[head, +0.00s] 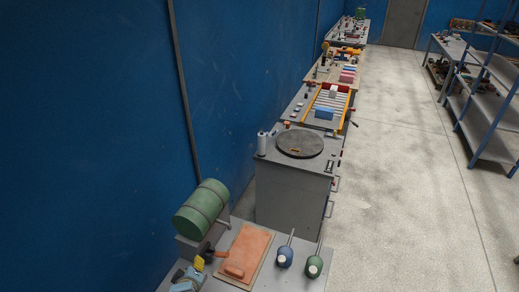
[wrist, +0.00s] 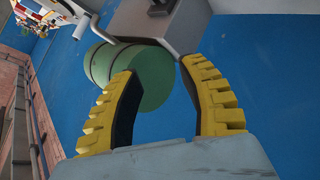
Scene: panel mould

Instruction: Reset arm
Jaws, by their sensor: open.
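My gripper (wrist: 158,68) shows in the wrist view with its two yellow-and-black fingers spread apart. Nothing is held between them. Beyond the fingertips is a green drum (wrist: 104,64), partly covered by the left finger. The same kind of green drum (head: 202,208) lies on its side at the lower left in the head view. The arm is not clearly seen in the head view. A pale blue and yellow item (head: 186,279) sits at the lower edge there, and I cannot tell what it is.
The near bench holds an orange panel (head: 249,250), a blue-topped tool (head: 285,257) and a green one (head: 314,266). Behind it stands a grey cabinet with a round dark plate (head: 300,144). More benches line the blue wall (head: 95,120). The floor (head: 400,190) to the right is clear up to the shelves (head: 487,125).

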